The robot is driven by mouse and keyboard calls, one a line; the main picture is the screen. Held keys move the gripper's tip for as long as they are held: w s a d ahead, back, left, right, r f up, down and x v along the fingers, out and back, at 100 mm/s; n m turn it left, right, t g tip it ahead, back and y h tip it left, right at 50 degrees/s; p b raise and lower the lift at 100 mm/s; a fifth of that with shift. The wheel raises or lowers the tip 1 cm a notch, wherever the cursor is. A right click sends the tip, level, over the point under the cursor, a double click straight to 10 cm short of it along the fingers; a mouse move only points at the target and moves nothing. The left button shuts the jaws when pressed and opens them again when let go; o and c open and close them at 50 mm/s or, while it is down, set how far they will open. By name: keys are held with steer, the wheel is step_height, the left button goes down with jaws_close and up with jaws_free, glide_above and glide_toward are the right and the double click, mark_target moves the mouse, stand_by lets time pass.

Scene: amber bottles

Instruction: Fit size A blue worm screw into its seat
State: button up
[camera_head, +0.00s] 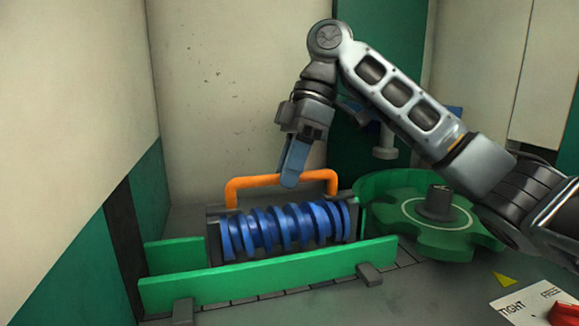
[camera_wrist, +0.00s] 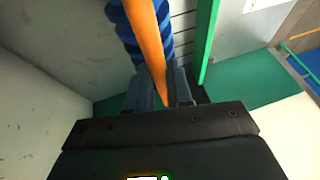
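The blue worm screw (camera_head: 285,228) lies level between green rails in the head view, with an orange arched handle (camera_head: 250,181) above it. My gripper (camera_head: 290,180) reaches down from above, its fingertips at the middle of the handle. In the wrist view the handle (camera_wrist: 145,40) runs between the two fingers of my gripper (camera_wrist: 162,88), which sit close on both sides of it. The blue screw (camera_wrist: 125,22) shows behind the handle. The fingers look shut on the handle. The screw's underside is hidden by the front green rail (camera_head: 265,275), so I cannot tell whether it is seated.
A green toothed wheel (camera_head: 400,228) with a grey hub stands close to the screw's right end. A white panel marked TIGHT and FREE with a red knob (camera_head: 565,315) is at the lower right. Walls close in behind and at left.

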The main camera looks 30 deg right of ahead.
steer(key=o, duration=0.5)
steer(key=shift+f, duration=0.1)
steer(key=v, duration=0.8)
steer(key=shift+s+f, duration=0.1)
